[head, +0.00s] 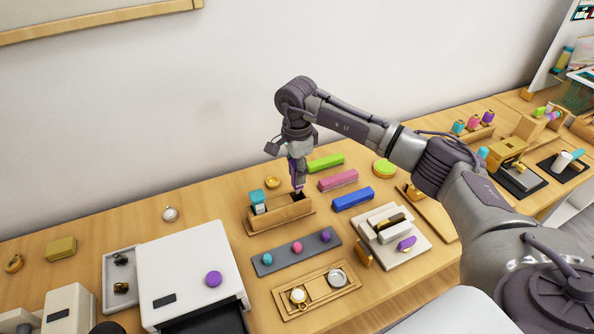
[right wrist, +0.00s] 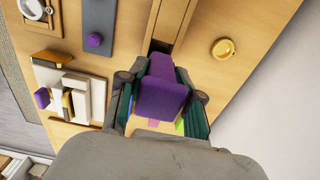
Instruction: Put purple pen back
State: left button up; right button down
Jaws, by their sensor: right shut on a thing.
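My right gripper (head: 297,184) points down over the right end of the wooden holder box (head: 281,215). In the right wrist view its fingers (right wrist: 160,92) are shut on the purple pen (right wrist: 161,84), a blocky purple piece. The pen's far end is over the dark slot of the wooden box (right wrist: 172,22); whether its tip is inside I cannot tell. In the head view the fingers mostly hide the pen. A teal-topped pen (head: 258,202) stands in the left end of the box. My left gripper is out of view.
Green (head: 325,162), pink (head: 338,180) and blue (head: 353,199) blocks lie right of the box. A grey tray with coloured knobs (head: 297,250) lies in front. A gold ring (head: 272,182) is behind; a white machine (head: 190,270) stands left.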

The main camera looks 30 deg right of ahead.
aim_at(297, 189)
jog(key=shift+f+b, duration=2.95)
jog(key=shift+f, duration=0.35)
dwell(3.9)
jog(key=c, duration=0.7)
grip_release()
jog(key=shift+o, duration=0.2)
